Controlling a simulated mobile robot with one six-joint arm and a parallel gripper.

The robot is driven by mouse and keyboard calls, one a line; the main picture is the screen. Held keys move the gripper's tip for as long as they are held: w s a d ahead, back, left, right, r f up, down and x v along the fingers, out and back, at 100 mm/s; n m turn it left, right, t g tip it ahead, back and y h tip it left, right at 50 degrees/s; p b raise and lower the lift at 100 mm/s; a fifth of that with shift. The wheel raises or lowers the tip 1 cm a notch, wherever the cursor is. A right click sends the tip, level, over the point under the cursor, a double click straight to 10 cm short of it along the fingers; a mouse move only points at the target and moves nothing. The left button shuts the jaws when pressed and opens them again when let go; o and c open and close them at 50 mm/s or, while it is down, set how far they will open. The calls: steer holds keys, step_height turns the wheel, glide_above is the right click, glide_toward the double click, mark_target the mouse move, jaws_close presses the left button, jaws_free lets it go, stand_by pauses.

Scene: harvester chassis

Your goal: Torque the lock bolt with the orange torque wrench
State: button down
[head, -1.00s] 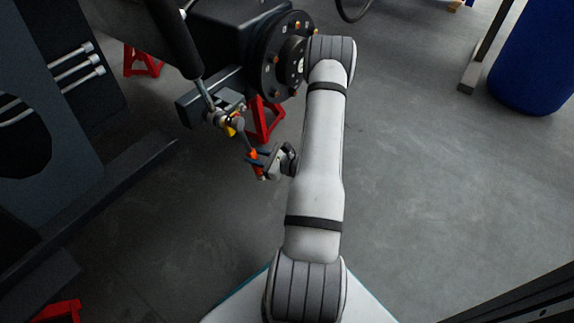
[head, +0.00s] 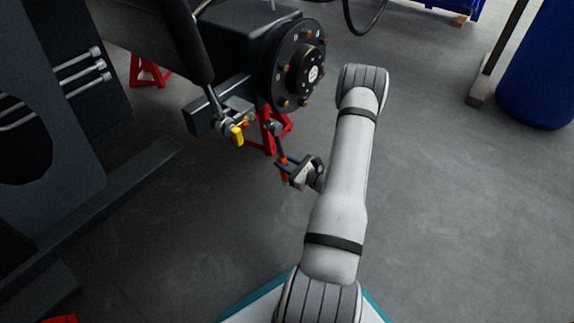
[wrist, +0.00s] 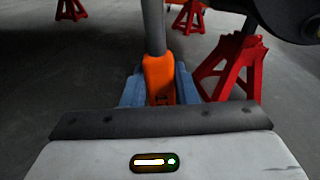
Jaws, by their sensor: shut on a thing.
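The orange torque wrench (head: 283,159) is in my gripper (head: 285,173), which is shut on its orange handle. Its dark shaft rises to a head (head: 273,129), which shows just right of the yellow piece (head: 237,136) on the linkage bracket, with a gap between them in the picture. In the wrist view the orange handle (wrist: 159,80) stands between the two blue-grey fingers (wrist: 158,92), and the grey shaft runs up out of the frame. I cannot clearly pick out the lock bolt; it may be among the small parts at the bracket (head: 238,108).
The wheel hub (head: 297,65) with copper-coloured nuts is above the wrench. A red stand (head: 284,128) is behind the wrench, and another (head: 149,70) is at the upper left. A dark beam (head: 95,205) crosses the left. A blue barrel (head: 540,65) stands right. Open floor (head: 440,190) lies right.

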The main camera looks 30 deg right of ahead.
steer(key=shift+x, duration=1.8)
steer(key=shift+w+r, duration=0.15)
steer(key=shift+x, duration=0.75)
steer(key=shift+w+a, duration=0.15)
steer(key=shift+r, duration=0.1)
steer(key=shift+s+a+m+p, duration=0.3)
steer(key=shift+a+m, duration=0.2)
steer(key=shift+a, duration=0.2)
steer(key=shift+s+a+m+p, duration=0.25)
steer(key=shift+a+m, duration=0.25)
steer(key=shift+a, duration=0.25)
